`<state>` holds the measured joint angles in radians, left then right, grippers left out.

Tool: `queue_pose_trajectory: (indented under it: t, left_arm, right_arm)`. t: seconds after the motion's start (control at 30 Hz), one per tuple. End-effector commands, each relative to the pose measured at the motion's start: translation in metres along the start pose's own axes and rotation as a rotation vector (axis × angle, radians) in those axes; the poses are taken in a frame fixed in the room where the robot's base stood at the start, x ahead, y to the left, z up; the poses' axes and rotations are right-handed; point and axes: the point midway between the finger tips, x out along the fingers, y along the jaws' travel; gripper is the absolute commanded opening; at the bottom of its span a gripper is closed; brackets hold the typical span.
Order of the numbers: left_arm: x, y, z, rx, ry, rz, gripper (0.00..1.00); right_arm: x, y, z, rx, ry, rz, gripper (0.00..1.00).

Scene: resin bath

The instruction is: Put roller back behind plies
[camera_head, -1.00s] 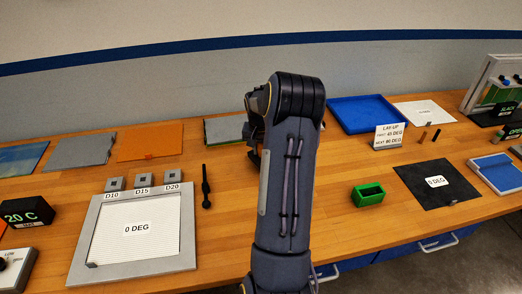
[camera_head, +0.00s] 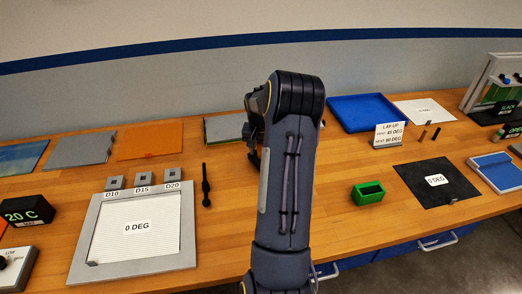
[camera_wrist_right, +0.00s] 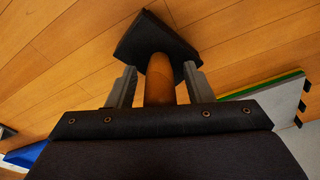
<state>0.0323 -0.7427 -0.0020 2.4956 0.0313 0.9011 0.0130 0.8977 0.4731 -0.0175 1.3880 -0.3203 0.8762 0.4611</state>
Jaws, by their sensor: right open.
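In the right wrist view, a brown cylindrical handle with a dark block at its far end, which looks like the roller (camera_wrist_right: 160,80), stands between the fingers of my right gripper (camera_wrist_right: 159,86). The fingers are open, one on each side of the handle. I cannot tell whether they touch it. In the head view my right gripper (camera_head: 252,138) is mostly hidden behind my own arm, and the roller is hidden there. A stack of plies with green and yellow edges (camera_wrist_right: 268,86) lies to the right in the wrist view; its left part shows in the head view (camera_head: 222,128). My left gripper is out of view.
A grey-framed white ply tray (camera_head: 183,240) and a black tool (camera_head: 206,187) lie left of my arm. A green box (camera_head: 368,193), a black sheet (camera_head: 440,188), a blue tray (camera_head: 365,112) and a lay-up sign (camera_head: 389,135) are to the right.

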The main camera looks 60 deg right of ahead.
Motion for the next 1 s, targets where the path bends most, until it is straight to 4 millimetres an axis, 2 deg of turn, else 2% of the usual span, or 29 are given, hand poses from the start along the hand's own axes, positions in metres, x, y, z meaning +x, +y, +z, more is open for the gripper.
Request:
queue_pose_trajectory:
  t: [0.3, 0.5, 0.8, 0.87, 0.93, 0.97, 1.0]
  left_arm:
    - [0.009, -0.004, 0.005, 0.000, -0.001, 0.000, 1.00]
    - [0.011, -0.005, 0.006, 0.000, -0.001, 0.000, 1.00]
    - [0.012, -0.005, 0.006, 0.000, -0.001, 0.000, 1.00]
    - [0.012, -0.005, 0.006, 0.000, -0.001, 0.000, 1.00]
    - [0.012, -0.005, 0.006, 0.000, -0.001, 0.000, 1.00]
    - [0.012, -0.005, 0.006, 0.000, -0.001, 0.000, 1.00]
    - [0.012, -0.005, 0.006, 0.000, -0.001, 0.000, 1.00]
  right_arm:
    - [-0.065, -0.001, -0.001, 0.000, 0.007, -0.003, 0.47]
    - [-0.100, -0.001, -0.001, -0.001, 0.005, -0.002, 0.47]
    - [-0.117, -0.002, 0.002, -0.005, 0.002, -0.004, 0.47]
    - [-0.123, -0.008, 0.010, -0.028, 0.002, -0.022, 0.47]
    - [-0.138, -0.024, 0.032, -0.086, 0.005, -0.067, 0.47]
    - [-0.146, -0.032, 0.046, -0.124, 0.007, -0.094, 0.47]
    - [-0.159, -0.044, 0.070, -0.183, 0.008, -0.138, 0.47]
